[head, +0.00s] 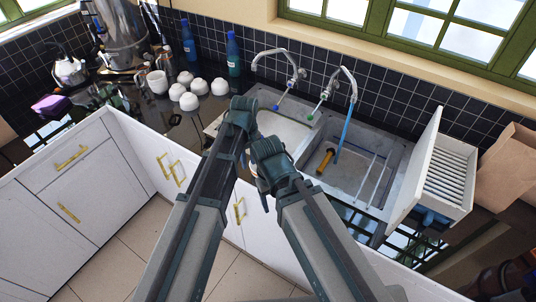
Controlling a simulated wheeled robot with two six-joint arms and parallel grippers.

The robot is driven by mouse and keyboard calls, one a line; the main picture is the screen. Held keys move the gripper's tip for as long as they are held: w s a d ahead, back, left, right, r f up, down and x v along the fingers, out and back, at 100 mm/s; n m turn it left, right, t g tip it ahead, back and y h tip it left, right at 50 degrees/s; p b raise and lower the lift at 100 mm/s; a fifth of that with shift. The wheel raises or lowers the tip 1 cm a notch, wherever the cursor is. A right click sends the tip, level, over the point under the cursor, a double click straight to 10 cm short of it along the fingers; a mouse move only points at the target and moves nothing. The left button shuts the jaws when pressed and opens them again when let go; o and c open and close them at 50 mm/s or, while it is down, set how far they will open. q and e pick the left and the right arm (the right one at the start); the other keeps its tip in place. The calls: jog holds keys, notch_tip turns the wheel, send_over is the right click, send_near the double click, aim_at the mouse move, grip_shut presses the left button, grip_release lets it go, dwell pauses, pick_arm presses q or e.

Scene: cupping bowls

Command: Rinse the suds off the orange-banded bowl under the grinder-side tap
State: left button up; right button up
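No orange band shows on any of the white bowls (189,102) grouped on the dark counter left of the sink, so I cannot pick out the orange-banded bowl. A small pale and orange patch shows between my arms, too covered to name. The left tap (270,52), with a blue tip, arches over the left basin (283,128). The right tap (342,72), with a green tip, stands beside it. My two arms reach up to the sink's front left. Their joints cover the left gripper's fingers, and the right gripper is hidden.
A yellow-orange cylinder (325,160) and a blue rod (344,128) are in the right basin. A slatted white rack (447,175) and a brown paper bag (508,165) stand at right. Blue bottles (234,55), a white mug (157,82) and a large metal machine (120,35) stand at left.

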aim_at(252, 171)
pick_arm(q)
jog(key=shift+w+d+r, duration=0.25)
jog(key=shift+d, duration=0.1)
jog(key=shift+d+f, duration=0.1)
jog(key=shift+f, duration=0.1)
notch_tip(252, 171, down, 6)
jog(key=b, duration=0.6)
jog(key=shift+c, duration=1.3)
jog(key=shift+r, duration=0.2)
grip_shut()
jog(key=shift+s, duration=0.1)
